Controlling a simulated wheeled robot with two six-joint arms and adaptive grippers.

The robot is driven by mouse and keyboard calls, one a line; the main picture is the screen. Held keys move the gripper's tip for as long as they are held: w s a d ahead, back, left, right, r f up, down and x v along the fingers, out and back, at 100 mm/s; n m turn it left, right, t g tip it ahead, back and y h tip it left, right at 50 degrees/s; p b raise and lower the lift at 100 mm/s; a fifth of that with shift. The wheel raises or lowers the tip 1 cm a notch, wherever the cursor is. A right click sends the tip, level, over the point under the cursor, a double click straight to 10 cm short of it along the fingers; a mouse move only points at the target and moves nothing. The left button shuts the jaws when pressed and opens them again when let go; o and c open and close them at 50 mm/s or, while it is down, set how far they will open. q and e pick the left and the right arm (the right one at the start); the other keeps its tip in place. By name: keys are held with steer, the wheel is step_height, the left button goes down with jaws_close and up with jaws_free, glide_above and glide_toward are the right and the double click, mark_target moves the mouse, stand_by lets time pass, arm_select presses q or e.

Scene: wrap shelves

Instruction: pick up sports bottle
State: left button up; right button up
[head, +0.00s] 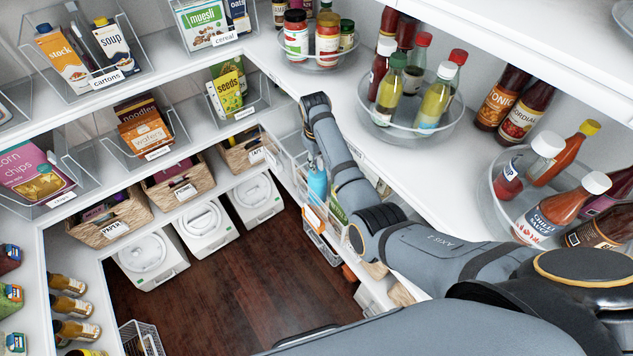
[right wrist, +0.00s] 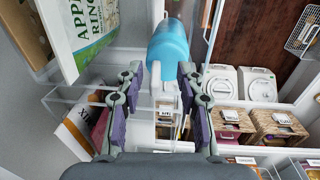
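The sports bottle is a light blue bottle (head: 317,184) at the inner end of the right-hand lower shelf in the head view. It also shows in the right wrist view (right wrist: 168,45), at the top centre. My right gripper (head: 313,163) points down at it from above, with the arm reaching in from the right. In the right wrist view the gripper's two fingers (right wrist: 161,78) are spread, with the near end of the bottle between or just beyond their tips. I cannot tell whether they touch it. My left gripper is not in view.
Clear bins line the right lower shelf close to the bottle, with a green-white box (right wrist: 88,25) beside it. The upper right shelf holds a turntable of bottles (head: 411,111) near my forearm. Woven baskets (head: 179,187) line the far left shelf.

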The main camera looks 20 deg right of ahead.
mark_target(320, 169)
steer(key=w+f, duration=0.1)
steer(key=f, duration=0.2)
steer(key=shift+w+d, duration=0.15)
steer(key=shift+w, duration=0.2)
steer(key=shift+s+d, duration=0.1)
steer(key=shift+s, duration=0.05)
steer(key=shift+s+r, duration=0.25)
steer(key=shift+s, duration=0.05)
steer(key=shift+c, duration=0.6)
steer(key=shift+s+r, duration=0.1)
steer(key=shift+s, duration=0.05)
steer(key=shift+c, duration=2.5)
steer(key=shift+w, duration=0.25)
jaws_close()
steer(key=shift+w, duration=0.1)
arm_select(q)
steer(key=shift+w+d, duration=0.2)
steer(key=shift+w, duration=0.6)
